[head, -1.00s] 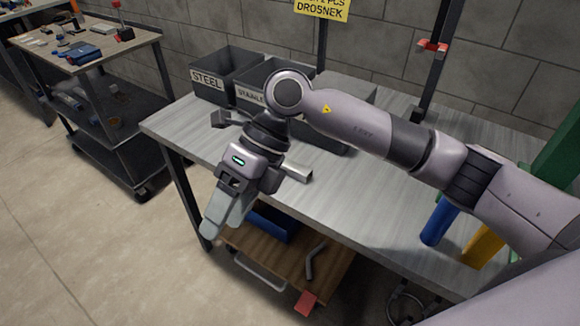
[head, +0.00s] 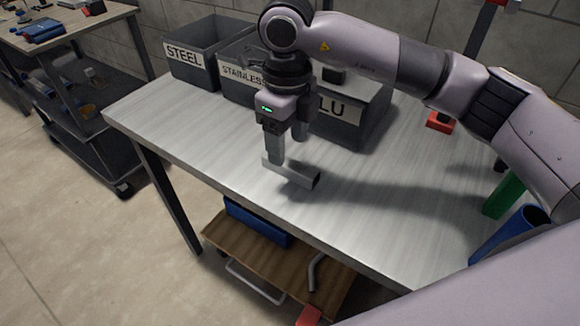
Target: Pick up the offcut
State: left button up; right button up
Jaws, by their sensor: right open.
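The offcut (head: 293,175), a short piece of silvery square tube with a dark open end facing right, lies on the workbench (head: 230,140) near its front edge. My right gripper (head: 288,149) points down directly over the offcut, open, with its two fingers apart. The nearer fingertip overlaps the offcut's left end in the picture; I cannot tell whether it touches. The farther finger shows behind it. My left gripper is not in view.
Dark bins labelled STEEL (head: 190,60), STAINLESS (head: 240,82) and one partly hidden, ending in LU (head: 350,118), stand along the back. Blue (head: 505,235) and green (head: 503,197) tubes are at the right. The bench's left part is clear.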

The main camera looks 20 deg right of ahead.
aim_at(290, 163)
jog(key=f, duration=0.4)
jog(key=shift+d+f, duration=0.25)
jog(key=shift+f, duration=0.15)
grip_shut()
jog(key=shift+r, duration=0.1)
notch_tip(290, 163, up, 20)
jog(key=p, duration=0.1)
